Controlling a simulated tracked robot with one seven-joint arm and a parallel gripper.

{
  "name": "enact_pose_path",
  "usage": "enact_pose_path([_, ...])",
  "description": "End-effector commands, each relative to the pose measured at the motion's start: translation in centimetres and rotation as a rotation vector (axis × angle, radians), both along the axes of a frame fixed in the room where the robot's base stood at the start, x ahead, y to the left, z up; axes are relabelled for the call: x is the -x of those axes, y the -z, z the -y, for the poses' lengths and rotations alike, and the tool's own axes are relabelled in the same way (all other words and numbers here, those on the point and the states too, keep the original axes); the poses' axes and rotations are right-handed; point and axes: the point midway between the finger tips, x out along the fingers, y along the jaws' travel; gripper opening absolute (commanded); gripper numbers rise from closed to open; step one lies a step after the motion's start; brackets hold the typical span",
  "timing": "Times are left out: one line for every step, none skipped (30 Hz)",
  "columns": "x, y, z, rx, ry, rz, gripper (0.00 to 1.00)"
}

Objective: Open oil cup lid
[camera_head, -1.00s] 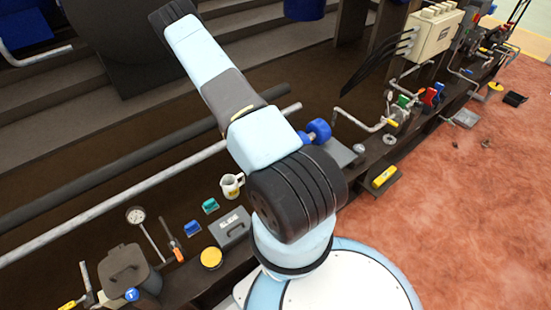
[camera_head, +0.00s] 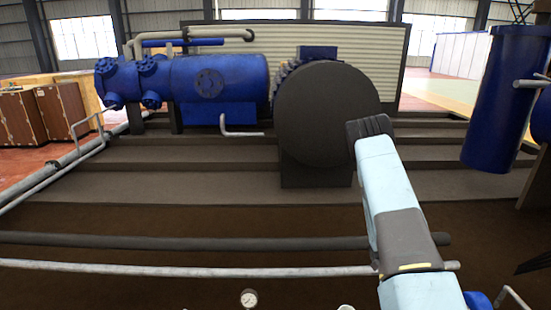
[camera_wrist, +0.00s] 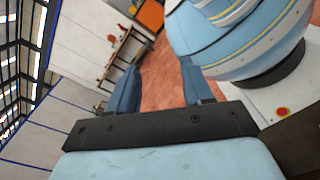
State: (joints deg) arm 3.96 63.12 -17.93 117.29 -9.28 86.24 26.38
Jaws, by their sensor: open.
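I cannot make out an oil cup or its lid in either current view. My gripper (camera_wrist: 160,72) shows in the wrist view with its two blue fingers wide apart. It is open, with nothing between the fingers but distant reddish floor. The near ledge with small parts is mostly below the head view's lower edge.
A blue tank (camera_head: 215,82) and a large dark drum (camera_head: 328,115) stand at the back. Dark and grey pipes (camera_head: 190,269) run across the front. A gauge (camera_head: 248,298) shows at the bottom edge. A blue cylinder (camera_head: 497,95) hangs at right.

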Motion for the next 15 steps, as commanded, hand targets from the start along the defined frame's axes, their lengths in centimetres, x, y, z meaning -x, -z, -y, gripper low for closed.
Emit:
enact_pose_path([-0.6,-1.0,-0.3,-0.01,-0.003,0.042,0.5])
enact_pose_path([-0.9,-1.4,-0.5,-0.017,-0.003,0.062,0.5])
enact_pose_path([-1.2,-2.1,-0.7,-0.026,-0.006,0.091,0.5])
enact_pose_path([-1.5,-2.5,-0.8,-0.034,-0.008,0.114,0.5])
enact_pose_path([-1.8,-3.0,-1.0,-0.042,-0.01,0.137,0.5])
enact_pose_path([-2.2,-3.6,-1.3,-0.051,-0.013,0.165,0.5])
enact_pose_path([-2.4,-4.1,-1.5,-0.058,-0.016,0.187,0.5])
enact_pose_path([-2.6,-4.6,-1.6,-0.064,-0.018,0.209,0.5])
enact_pose_path([-2.9,-5.2,-1.9,-0.073,-0.022,0.238,0.5])
enact_pose_path([-3.2,-5.7,-2.0,-0.08,-0.024,0.26,0.5])
enact_pose_path([-3.4,-6.2,-2.2,-0.088,-0.027,0.281,0.5])
enact_pose_path([-3.7,-6.9,-2.4,-0.097,-0.032,0.31,0.5])
enact_pose_path([-3.8,-7.4,-2.6,-0.103,-0.036,0.333,0.5])
enact_pose_path([-4.0,-7.9,-2.8,-0.11,-0.039,0.354,0.5])
enact_pose_path([-4.2,-8.5,-3.1,-0.119,-0.045,0.382,0.5])
